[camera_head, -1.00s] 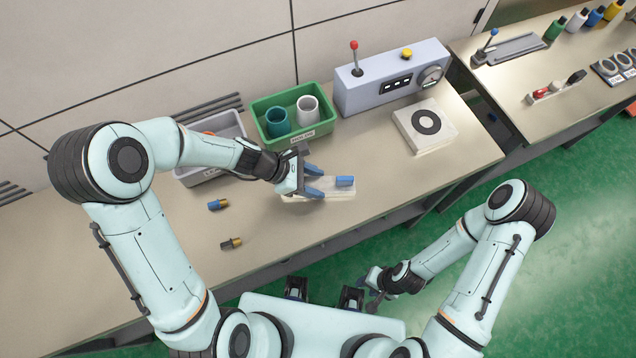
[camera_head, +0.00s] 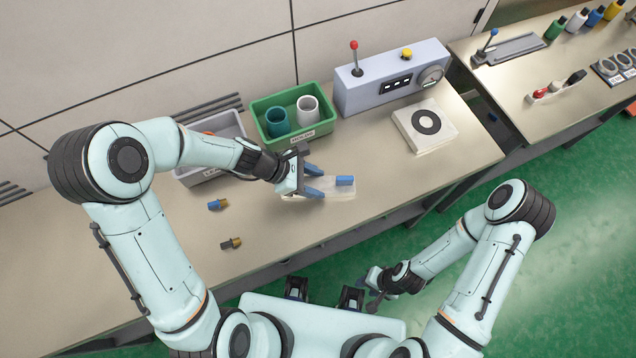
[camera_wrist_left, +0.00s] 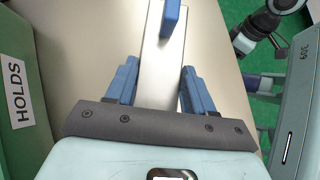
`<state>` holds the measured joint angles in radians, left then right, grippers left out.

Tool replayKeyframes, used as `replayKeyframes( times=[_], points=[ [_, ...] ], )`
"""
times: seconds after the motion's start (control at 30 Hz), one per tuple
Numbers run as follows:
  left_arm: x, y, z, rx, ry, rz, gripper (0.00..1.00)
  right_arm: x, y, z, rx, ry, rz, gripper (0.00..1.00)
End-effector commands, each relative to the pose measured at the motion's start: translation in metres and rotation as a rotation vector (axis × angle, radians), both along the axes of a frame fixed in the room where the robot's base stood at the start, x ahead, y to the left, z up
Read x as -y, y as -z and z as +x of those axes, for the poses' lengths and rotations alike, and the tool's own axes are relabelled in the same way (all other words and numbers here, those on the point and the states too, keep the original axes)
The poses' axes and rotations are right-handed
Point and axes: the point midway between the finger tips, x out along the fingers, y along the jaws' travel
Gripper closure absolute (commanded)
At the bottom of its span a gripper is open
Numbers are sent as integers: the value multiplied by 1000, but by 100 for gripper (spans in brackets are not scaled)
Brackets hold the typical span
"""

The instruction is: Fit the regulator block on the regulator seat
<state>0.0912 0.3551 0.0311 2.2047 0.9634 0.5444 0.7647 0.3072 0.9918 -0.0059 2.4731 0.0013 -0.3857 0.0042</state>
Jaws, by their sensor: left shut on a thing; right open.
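My left gripper (camera_head: 318,185) is low over the near bench. Its two blue fingers also show in the left wrist view (camera_wrist_left: 158,72), one on each side of a long pale block, on which it is shut. This pale block (camera_head: 338,191), with an upright blue part (camera_head: 345,181) at its right end, looks like the regulator block. It also shows in the left wrist view (camera_wrist_left: 155,65). Whether it touches the bench is unclear. I cannot clearly make out the regulator seat. My right gripper (camera_head: 375,292) is open and empty, off the bench's front side.
A green bin (camera_head: 313,137) with two cups and a grey bin (camera_head: 197,178) stand behind the gripper. A control box (camera_head: 388,85) and a white square plate with a black ring (camera_head: 447,143) lie to the right. Two small fittings (camera_head: 217,204) (camera_head: 231,243) lie left.

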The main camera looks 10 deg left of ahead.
Motion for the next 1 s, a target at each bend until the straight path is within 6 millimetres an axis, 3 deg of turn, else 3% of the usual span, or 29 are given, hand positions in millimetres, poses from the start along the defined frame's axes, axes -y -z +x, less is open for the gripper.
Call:
replayKeyframes(
  times=[0.23, 1.0],
  points=[
    [-2, 1, -3, -7, 0, 8, 100, 0, -2, 1, 1, 0, 0, 58],
    [0, -34, 0, 0, 1, 1, 100, 0, -29, 17, 20, 0, 0, 58]
  ],
)
